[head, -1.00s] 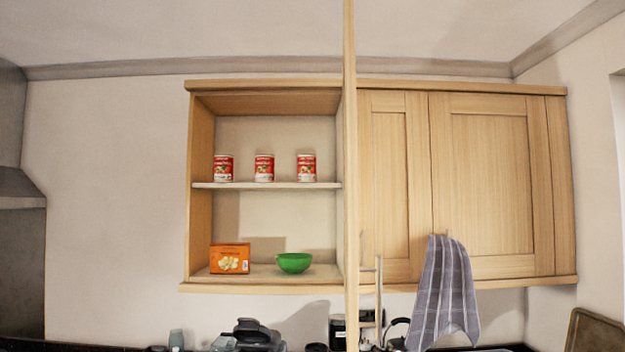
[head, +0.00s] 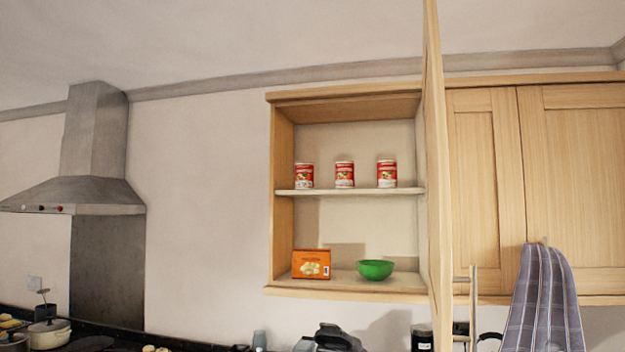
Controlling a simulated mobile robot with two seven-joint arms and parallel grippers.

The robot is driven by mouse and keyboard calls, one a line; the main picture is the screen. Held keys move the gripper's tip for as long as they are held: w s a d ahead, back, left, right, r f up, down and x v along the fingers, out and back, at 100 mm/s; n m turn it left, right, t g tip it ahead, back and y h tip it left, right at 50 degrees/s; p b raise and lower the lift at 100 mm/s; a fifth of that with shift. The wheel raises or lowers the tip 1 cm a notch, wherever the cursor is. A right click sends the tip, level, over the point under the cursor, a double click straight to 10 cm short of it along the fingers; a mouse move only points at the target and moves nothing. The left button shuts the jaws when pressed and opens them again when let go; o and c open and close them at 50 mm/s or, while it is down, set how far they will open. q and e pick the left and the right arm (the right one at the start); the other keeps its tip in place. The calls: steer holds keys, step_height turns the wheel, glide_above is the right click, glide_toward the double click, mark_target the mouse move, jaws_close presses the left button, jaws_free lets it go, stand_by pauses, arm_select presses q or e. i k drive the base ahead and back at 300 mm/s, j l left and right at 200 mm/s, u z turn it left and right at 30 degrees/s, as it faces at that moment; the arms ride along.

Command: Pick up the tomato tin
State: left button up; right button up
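Three red and white tins, which look like tomato tins, stand upright in a row on the upper shelf (head: 350,192) of the open wall cupboard (head: 283,190): a left tin (head: 304,176), a middle tin (head: 344,174) and a right tin (head: 387,173). Their labels are too small to read. Neither of my grippers shows in the head view.
An orange box (head: 311,264) and a green bowl (head: 376,270) stand on the cupboard's lower shelf. The open door (head: 437,170) juts out at the right. A towel (head: 545,300) hangs further right. A steel hood (head: 85,190) is at the left. Pots and appliances line the counter below.

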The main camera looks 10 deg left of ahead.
mark_target(303, 169)
steer(key=j+u, duration=0.1)
steer(key=j, duration=0.25)
steer(key=i+j+u, duration=0.1)
steer(key=j, duration=0.25)
steer(key=i+j+u, duration=0.1)
steer(key=j, duration=0.25)
steer(key=i+j+u, duration=0.1)
steer(key=j, duration=0.2)
